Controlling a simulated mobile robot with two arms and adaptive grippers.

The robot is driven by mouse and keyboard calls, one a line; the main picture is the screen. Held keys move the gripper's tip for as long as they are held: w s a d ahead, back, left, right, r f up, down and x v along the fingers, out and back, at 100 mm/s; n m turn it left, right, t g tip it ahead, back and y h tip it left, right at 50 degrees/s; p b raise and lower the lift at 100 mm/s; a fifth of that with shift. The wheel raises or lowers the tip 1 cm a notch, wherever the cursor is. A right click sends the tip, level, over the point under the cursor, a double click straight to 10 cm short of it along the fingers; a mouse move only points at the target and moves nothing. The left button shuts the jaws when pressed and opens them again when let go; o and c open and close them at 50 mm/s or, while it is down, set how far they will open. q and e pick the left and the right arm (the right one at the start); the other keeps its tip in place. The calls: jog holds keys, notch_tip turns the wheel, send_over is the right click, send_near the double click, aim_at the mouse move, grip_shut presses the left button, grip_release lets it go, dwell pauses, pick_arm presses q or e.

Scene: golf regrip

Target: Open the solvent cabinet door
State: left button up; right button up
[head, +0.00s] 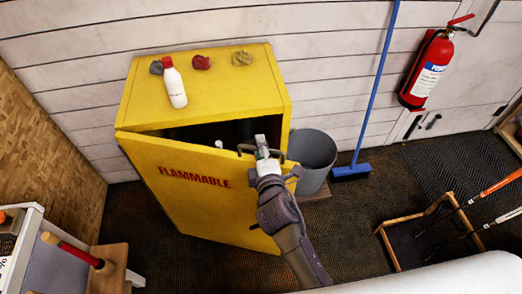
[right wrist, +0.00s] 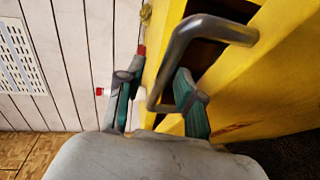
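The yellow solvent cabinet (head: 205,85) stands against the white plank wall. Its door (head: 200,190), marked FLAMMABLE, is partly open, with a dark gap along its top edge. My right gripper (head: 262,146) is at the door's metal handle (head: 245,150), near the door's upper right corner. In the right wrist view the grey bent handle (right wrist: 178,50) passes between the two green-padded fingers of the gripper (right wrist: 160,85). The fingers are spread, with visible space beside the bar. My left gripper is not in view.
A white bottle with a red cap (head: 174,84) and several crumpled rags (head: 201,62) lie on the cabinet top. A grey bin (head: 313,160) and blue broom (head: 351,171) stand to its right.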

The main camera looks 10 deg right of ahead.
jog(key=s+r, duration=0.2)
jog(key=s, duration=0.9)
jog(key=shift+s+d, duration=0.35)
jog(key=shift+s, duration=0.05)
jog(key=s+d+f+m+g, duration=0.1)
jog(key=s+f+m+g, duration=0.2)
jog(key=f, duration=0.9)
jog(key=s+d+f+m+g+y, duration=0.1)
jog(key=s+f+g, duration=0.25)
jog(key=f, duration=0.75)
jog(key=s+d+f+m+g, duration=0.15)
jog(key=s+f, duration=0.25)
jog(key=f, duration=0.8)
jog(key=s+d+f+m+g, duration=0.2)
jog(key=s+d+f+m, duration=0.1)
jog(key=s, duration=0.4)
jog(key=s+d+f+m+g+h, duration=0.1)
jog(key=s+d+f+m+g, duration=0.1)
jog(key=s+d+f, duration=0.3)
jog(key=s+d+f+m+g, duration=0.3)
jog(key=s+f, duration=0.5)
jog(key=s, duration=0.3)
jog(key=shift+d+f+m+h, duration=0.2)
jog(key=shift+d+m+h, duration=0.2)
jog(key=shift+d+m, duration=0.6)
